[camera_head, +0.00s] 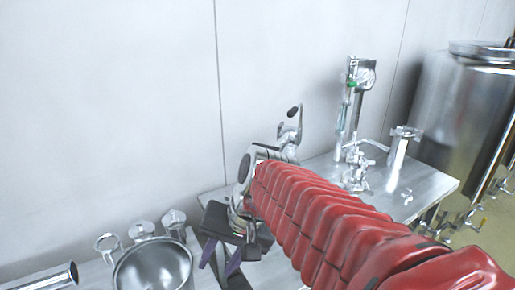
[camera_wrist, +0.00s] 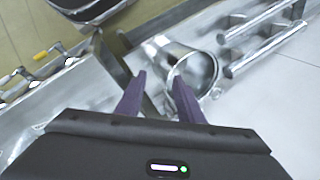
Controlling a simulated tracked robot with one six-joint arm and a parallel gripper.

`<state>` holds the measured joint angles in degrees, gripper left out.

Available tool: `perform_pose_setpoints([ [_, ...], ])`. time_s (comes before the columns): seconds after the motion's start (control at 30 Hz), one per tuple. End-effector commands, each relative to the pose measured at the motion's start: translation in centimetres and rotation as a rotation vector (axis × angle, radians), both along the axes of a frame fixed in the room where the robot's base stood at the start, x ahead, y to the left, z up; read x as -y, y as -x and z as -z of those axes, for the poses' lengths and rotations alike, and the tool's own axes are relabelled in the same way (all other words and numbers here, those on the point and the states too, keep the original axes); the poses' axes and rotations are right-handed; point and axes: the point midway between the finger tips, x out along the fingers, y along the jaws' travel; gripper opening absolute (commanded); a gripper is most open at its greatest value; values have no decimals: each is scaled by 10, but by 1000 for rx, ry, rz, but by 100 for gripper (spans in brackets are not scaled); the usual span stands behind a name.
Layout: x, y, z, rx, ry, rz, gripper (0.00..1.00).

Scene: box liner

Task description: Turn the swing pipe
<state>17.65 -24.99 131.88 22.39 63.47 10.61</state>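My gripper (camera_head: 221,257) hangs over the metal bench at lower centre in the head view, fingers pointing down. In the wrist view its two purple fingers (camera_wrist: 157,98) are apart, with nothing gripped between them. A shiny metal pipe (camera_head: 45,279) with an open end lies at the lower left edge of the head view, left of my gripper. Metal tube pieces (camera_wrist: 268,45) also show at upper right in the wrist view. I cannot tell for sure which piece is the swing pipe. My red-sleeved arm hides part of the bench.
A round steel vessel (camera_head: 152,268) stands left of my gripper; it also shows beyond the fingertips in the wrist view (camera_wrist: 172,50). Small fittings (camera_head: 140,231) stand behind it. A gauge assembly (camera_head: 352,120) and a large tank (camera_head: 450,100) are at right. The wall is close behind.

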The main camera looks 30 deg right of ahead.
Motion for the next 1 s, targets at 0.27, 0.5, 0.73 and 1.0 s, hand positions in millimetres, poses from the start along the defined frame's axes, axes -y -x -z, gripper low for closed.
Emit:
perform_pose_setpoints([
  [0.27, 25, -43, -11, -117, -312, 296, 34],
  [0.5, 64, -82, -25, -182, -594, 525, 34],
  [0.73, 121, -116, -41, -212, -876, 719, 34],
  [1.0, 215, -139, -57, -203, -1218, 903, 34],
])
